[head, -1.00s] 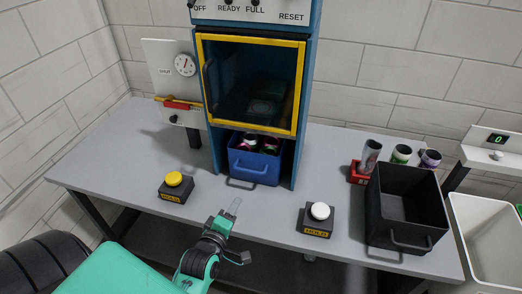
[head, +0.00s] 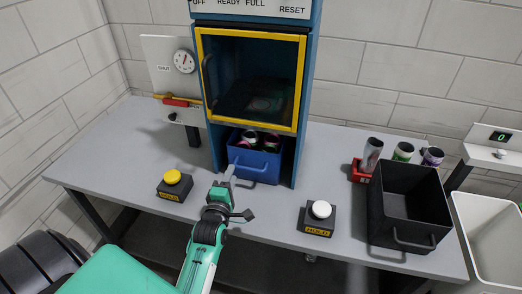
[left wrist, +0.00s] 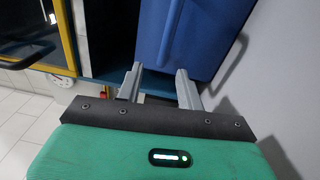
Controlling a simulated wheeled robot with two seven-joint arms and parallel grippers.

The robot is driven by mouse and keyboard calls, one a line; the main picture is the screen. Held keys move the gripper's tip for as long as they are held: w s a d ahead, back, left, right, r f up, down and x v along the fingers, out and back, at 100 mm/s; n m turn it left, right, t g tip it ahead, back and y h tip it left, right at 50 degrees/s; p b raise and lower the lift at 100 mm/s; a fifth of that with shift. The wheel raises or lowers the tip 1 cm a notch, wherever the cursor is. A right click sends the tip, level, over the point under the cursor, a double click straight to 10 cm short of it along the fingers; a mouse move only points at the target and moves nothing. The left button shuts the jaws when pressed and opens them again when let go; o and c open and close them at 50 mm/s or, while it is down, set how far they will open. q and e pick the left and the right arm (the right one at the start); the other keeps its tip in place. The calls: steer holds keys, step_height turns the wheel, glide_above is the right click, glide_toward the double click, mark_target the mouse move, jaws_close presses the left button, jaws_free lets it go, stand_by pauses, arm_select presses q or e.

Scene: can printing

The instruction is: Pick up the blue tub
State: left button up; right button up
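The blue tub (head: 266,163) stands on the table under the machine's chamber, with a few dark cans (head: 252,138) inside. Its bar handle faces me. My left gripper (head: 229,172) is just in front of the tub's left front side, close to the handle. In the left wrist view the tub (left wrist: 200,30) fills the upper middle, beyond the fingertips. The two fingers (left wrist: 159,78) are apart with nothing held between them. I cannot tell whether a fingertip touches the tub. My right gripper is not in view.
A yellow button box (head: 173,193) stands left and a white-topped HOLD box (head: 317,224) right. The machine's yellow-framed door (head: 300,85) is above the tub.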

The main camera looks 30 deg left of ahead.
mark_target(235, 164)
arm_select(q)
steer(key=b+x, duration=0.1)
steer(key=x, duration=0.1)
steer(key=b+x, duration=0.1)
steer(key=x, duration=0.2)
steer(key=shift+w+a+f, duration=0.1)
steer(key=shift+w+f, duration=0.1)
steer(key=shift+f, duration=0.05)
steer(key=shift+c, duration=0.2)
